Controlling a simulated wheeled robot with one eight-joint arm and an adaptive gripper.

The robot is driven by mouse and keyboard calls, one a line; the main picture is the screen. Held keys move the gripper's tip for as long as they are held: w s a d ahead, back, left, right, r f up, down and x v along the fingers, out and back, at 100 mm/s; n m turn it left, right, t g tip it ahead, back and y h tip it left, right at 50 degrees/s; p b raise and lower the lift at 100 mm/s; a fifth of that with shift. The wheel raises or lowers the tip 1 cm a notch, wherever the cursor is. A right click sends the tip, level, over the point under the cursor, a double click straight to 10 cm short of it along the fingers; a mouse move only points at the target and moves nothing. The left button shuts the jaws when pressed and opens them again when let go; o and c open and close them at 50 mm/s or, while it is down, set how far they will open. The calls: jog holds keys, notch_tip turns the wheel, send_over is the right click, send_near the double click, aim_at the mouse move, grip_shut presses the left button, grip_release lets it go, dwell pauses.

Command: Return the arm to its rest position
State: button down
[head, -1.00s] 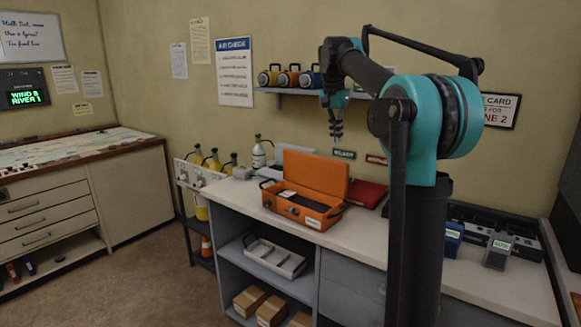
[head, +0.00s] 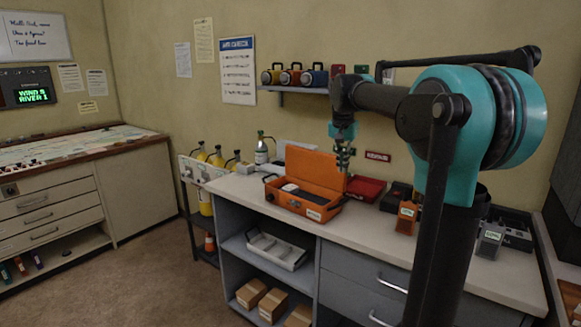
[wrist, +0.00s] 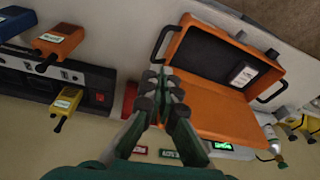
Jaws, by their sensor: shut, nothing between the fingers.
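My arm (head: 468,130), teal and dark grey, rises in the right of the head view and reaches left over the counter. My gripper (head: 343,160) hangs fingers down, near the open lid at the right end of the orange case (head: 318,212). In the wrist view my gripper (wrist: 160,80) has its fingers together with nothing between them. The case (wrist: 220,112) lies beyond the fingers, open, with a white-labelled item (wrist: 243,74) inside. The arm hides part of the counter behind it.
A red case (head: 366,188) and an orange radio (head: 407,218) stand on the white counter (head: 460,268) right of the orange case. A wall shelf (head: 300,89) with several canisters is behind. Floor (head: 140,275) at left is clear.

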jog(key=s+d+f+n+t+y, duration=0.1)
jog(key=s+f+n, duration=0.5)
jog(key=s+f, duration=2.3)
jog(key=shift+s+d+f+t, duration=0.2)
jog(key=shift+d+f+t, duration=0.25)
jog(key=shift+f, duration=0.3)
jog(key=shift+d, duration=0.1)
